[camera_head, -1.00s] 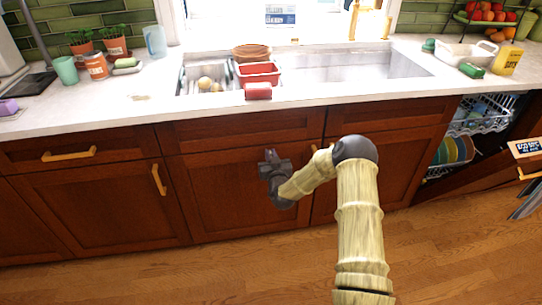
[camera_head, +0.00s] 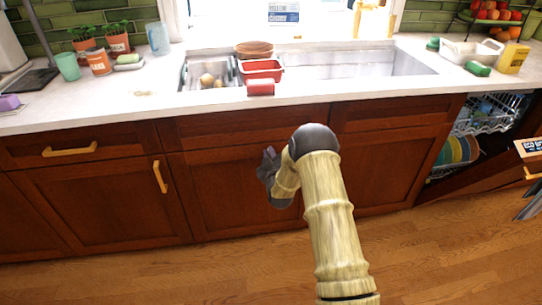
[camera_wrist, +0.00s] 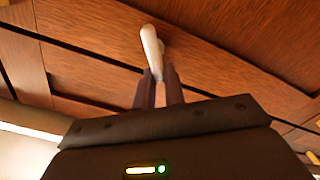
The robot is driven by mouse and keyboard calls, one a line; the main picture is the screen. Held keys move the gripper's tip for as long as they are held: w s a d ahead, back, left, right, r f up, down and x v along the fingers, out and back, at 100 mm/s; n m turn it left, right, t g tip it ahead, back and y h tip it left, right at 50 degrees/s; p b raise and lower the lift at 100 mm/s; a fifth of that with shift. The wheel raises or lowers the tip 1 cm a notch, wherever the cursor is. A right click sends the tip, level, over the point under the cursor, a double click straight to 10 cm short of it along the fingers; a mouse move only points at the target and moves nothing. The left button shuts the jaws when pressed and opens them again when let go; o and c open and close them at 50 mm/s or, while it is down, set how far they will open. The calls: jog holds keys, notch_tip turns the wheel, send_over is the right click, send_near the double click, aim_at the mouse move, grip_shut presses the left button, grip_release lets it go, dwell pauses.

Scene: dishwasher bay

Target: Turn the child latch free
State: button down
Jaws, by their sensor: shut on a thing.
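The child latch (camera_wrist: 152,45) is a pale, rounded lever on the brown cabinet front in the wrist view. Its upper end meets the wood and its lower end lies between the dark fingers. My gripper (camera_wrist: 159,88) is shut on this lower end. In the head view my gripper (camera_head: 269,158) is against the cabinet door below the sink, and the latch is hidden behind my gripper and arm.
The sink (camera_head: 355,65) and counter (camera_head: 130,101) are above, with a red tub (camera_head: 261,70) near the front edge. The open dishwasher rack (camera_head: 487,113) stands at the right. A yellow handle (camera_head: 159,177) is left of my gripper. The wooden floor in front is clear.

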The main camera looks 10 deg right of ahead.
jog(key=n+b, duration=0.1)
jog(key=n, duration=0.2)
jog(key=f+n+b, duration=0.1)
jog(key=n, duration=0.3)
jog(key=a+f+n+b, duration=0.1)
jog(key=n, duration=0.3)
jog(key=shift+a+f+b, duration=0.1)
jog(key=shift+b, duration=0.3)
jog(key=c, duration=1.5)
grip_release()
jog(key=shift+o, duration=0.2)
jog(key=shift+s, duration=0.1)
jog(key=s+p, duration=0.2)
jog(key=s, duration=1.5)
